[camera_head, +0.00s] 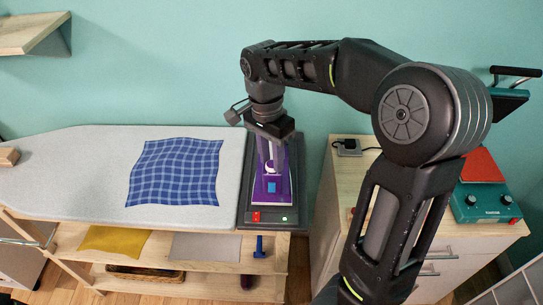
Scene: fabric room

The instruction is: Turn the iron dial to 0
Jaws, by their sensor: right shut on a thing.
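The purple iron (271,187) is on a dark stand (250,207) at the right end of the ironing board. My right gripper (269,160) comes down from above and is shut on the upper part of the iron. The gripper covers that part, and the iron's dial cannot be made out, nor can its setting be read. A red switch (256,217) and a small green light (284,219) show at the front of the stand. My left gripper is not in view.
A blue checked cloth (176,172) lies flat on the ironing board (80,170). A teal machine (484,202) with two knobs and a red plate stands on the right cabinet (345,185), partly behind my right arm.

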